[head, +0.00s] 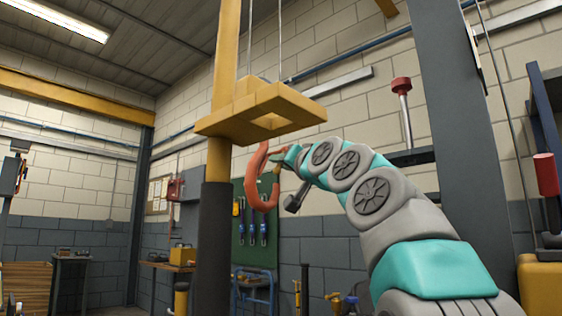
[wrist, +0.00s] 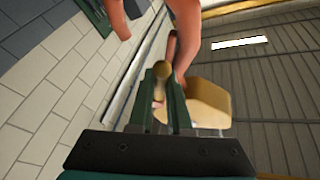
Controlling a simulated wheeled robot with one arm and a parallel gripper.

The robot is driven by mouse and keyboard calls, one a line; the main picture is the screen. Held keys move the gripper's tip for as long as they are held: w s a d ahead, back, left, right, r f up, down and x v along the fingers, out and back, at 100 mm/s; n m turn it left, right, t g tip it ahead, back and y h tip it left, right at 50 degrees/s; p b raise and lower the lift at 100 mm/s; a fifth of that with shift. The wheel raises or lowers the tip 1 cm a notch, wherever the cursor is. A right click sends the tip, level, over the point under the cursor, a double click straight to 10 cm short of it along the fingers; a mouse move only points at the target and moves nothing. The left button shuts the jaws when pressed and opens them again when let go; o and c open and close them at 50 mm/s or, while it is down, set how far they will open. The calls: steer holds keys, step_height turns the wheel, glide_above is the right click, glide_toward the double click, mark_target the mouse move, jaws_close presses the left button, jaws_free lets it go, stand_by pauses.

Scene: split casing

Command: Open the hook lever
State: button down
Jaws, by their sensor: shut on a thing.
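The orange-red hook (head: 262,180) hangs below a yellow block frame (head: 262,108) in the head view, its curve open toward the right. In the wrist view parts of the hook (wrist: 187,35) show behind and above the fingers. My gripper (head: 281,156) is at the upper right side of the hook, coming in from the right. In the wrist view my gripper (wrist: 161,85) is shut on a small brass-coloured end, which appears to be the tip of the hook lever (wrist: 161,73). The fingers hide most of the lever.
A yellow post (head: 217,170) with a dark sleeve stands left of the hook. A grey column (head: 465,120) rises at the right. A green tool board (head: 255,235) and benches stand at the back. Cables run upward above the block.

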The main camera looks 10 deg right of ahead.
steer(key=shift+r, duration=0.1)
steer(key=c, duration=0.9)
jaws_free()
steer(key=shift+o, duration=0.2)
steer(key=shift+s, duration=0.15)
steer(key=b+v, duration=0.2)
steer(key=v, duration=0.5)
steer(key=shift+s+f, duration=0.2)
steer(key=shift+s, duration=0.05)
steer(key=shift+d, duration=0.1)
